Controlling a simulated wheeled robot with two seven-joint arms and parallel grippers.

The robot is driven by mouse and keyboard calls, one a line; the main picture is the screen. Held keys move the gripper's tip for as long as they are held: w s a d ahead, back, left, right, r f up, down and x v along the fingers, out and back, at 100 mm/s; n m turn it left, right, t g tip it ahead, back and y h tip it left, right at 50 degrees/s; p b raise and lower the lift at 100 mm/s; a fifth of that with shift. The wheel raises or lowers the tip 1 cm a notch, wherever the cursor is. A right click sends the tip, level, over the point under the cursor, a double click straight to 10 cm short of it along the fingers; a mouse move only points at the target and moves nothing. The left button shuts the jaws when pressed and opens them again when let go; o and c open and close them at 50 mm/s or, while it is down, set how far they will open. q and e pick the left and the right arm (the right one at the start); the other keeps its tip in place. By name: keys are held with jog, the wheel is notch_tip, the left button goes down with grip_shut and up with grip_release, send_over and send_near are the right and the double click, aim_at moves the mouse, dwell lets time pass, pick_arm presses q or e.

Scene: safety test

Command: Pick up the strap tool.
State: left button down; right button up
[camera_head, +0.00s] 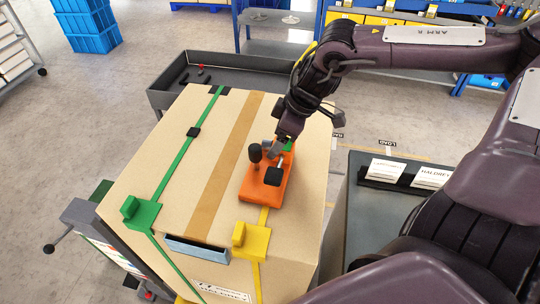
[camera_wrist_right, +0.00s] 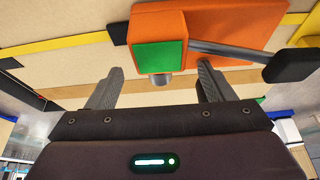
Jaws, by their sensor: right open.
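The strap tool (camera_head: 263,192) is an orange block with a black knob and a black-ended lever, lying on top of a large cardboard box (camera_head: 172,130). In the right wrist view the strap tool (camera_wrist_right: 235,30) shows its orange body, a green-faced block and a grey lever with a black grip. My right gripper (camera_head: 283,143) is at the far end of the tool. In its wrist view my right gripper (camera_wrist_right: 157,88) is open, with the green-faced block just beyond and between its fingers. Contact cannot be told. My left gripper is not in view.
A green strap with a green corner piece (camera_head: 141,213) and a yellow strap with a yellow corner piece (camera_head: 251,240) run over the box. A grey-blue bar (camera_head: 196,249) sits at its front edge. A dark tray (camera_head: 240,78) lies behind; a grey cabinet (camera_head: 385,215) stands right.

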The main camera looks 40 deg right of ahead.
aim_at(268, 163)
jog(key=shift+x, duration=1.15)
jog(key=shift+f, duration=0.25)
jog(key=c, duration=0.6)
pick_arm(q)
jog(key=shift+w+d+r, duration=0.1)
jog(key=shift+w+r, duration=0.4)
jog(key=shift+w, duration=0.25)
pick_arm(e)
jog(key=shift+r, duration=0.1)
jog(key=c, duration=1)
